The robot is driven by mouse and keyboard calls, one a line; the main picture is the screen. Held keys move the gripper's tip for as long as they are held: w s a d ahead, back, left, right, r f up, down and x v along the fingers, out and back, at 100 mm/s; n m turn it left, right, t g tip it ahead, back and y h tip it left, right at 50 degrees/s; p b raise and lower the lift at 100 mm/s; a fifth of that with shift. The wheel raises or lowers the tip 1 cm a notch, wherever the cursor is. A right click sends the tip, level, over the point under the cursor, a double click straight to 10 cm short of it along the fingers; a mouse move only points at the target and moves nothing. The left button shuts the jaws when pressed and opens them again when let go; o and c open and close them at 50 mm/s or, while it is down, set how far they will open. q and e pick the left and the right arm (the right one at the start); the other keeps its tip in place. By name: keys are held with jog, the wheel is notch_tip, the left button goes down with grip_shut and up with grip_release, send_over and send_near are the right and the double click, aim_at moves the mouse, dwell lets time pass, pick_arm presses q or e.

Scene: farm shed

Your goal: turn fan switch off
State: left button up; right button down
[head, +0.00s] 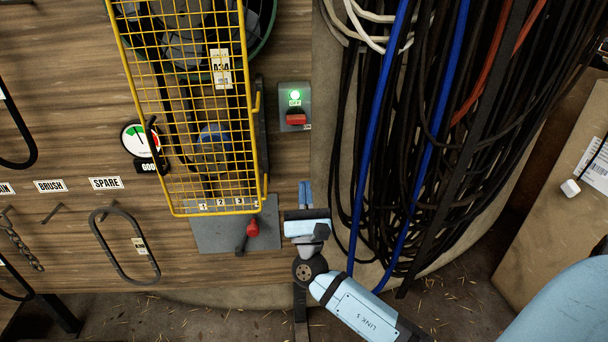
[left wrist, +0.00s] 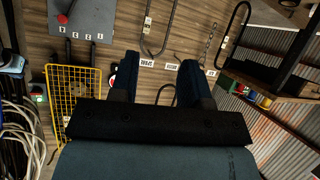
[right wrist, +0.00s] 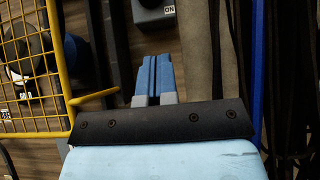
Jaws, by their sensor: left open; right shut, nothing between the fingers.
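A grey switch box (head: 294,106) on the wooden wall has a lit green lamp, an OFF label at the top and a red handle (head: 296,118) in its lower part. Its lower part, with an ON label (right wrist: 169,10), shows at the top of the right wrist view. My right gripper (head: 305,186) is shut and empty below the box, apart from it, fingers pointing up. My left gripper (left wrist: 157,78) is open and empty in the left wrist view; the head view does not show it. The switch box appears small in the left wrist view (left wrist: 38,93).
A yellow mesh guard (head: 185,100) stands left of the box. Below it, a grey plate (head: 208,235) carries a red-knobbed lever (head: 252,228) and number labels. Black and blue hoses (head: 430,130) hang close on the right. A gauge (head: 140,139) is at left.

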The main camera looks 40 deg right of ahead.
aim_at(302, 122)
pick_arm(q)
jog(key=shift+a+p, duration=0.15)
jog(key=shift+p, duration=0.55)
pick_arm(e)
jog(key=w+d+r, duration=0.3)
jog(key=w+r, duration=0.2)
jog(key=r, duration=0.4)
jog(key=shift+r, duration=0.4)
pick_arm(q)
jog(key=shift+s, duration=0.1)
pick_arm(e)
jog(key=shift+n, duration=0.3)
jog(key=shift+s+d+n+t+y, duration=0.15)
jog(key=shift+n+t+y, duration=0.4)
jog(key=shift+y, duration=0.35)
pick_arm(q)
jog(key=shift+s, duration=0.8)
pick_arm(e)
jog(key=shift+n+y, duration=0.4)
jog(key=shift+n, duration=0.05)
